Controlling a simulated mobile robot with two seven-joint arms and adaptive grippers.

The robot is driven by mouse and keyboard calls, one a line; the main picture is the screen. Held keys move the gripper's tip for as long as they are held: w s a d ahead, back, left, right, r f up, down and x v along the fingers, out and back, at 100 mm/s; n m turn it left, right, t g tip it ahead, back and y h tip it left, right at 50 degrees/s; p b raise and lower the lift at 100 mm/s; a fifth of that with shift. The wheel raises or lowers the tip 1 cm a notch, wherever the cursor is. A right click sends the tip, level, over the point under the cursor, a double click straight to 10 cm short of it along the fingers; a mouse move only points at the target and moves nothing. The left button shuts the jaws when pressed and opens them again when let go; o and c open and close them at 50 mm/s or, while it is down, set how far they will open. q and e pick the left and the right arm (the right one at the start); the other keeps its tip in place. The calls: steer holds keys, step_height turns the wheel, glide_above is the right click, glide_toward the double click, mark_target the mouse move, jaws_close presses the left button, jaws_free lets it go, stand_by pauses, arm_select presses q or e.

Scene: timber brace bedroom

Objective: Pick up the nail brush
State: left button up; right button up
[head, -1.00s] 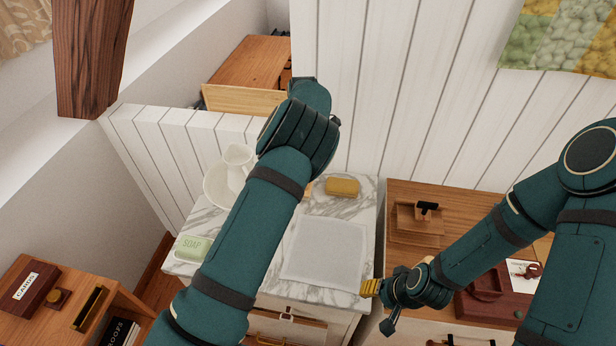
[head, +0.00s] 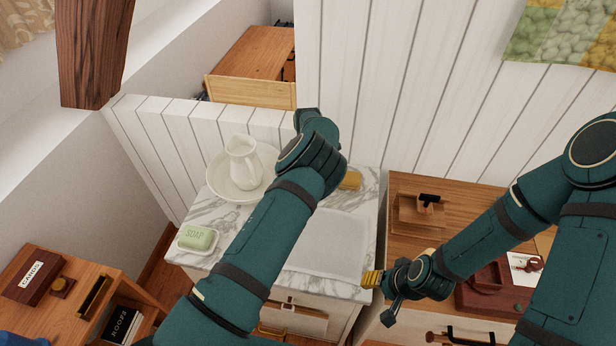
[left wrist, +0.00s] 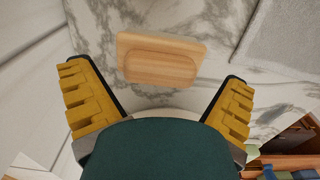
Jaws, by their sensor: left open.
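A pale wooden block, which looks like the nail brush (left wrist: 160,62), lies on the marble top in the left wrist view. Its upper face has a rounded raised outline, and no bristles show. My left gripper (left wrist: 156,78) is open, its yellow-padded fingers to either side of the block's near edge, apart from it and empty.
A white plank wall (head: 345,90) rises behind. A wooden cabinet (head: 455,200) stands right.

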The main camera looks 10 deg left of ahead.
arm_select(q)
steer(key=shift+f, duration=0.65)
steer(key=c, duration=1.2)
steer(key=shift+o, duration=0.2)
step_height(320, 180, up, 10)
steer(key=shift+r, duration=0.1)
steer(key=o, duration=0.3)
steer(key=c, duration=0.3)
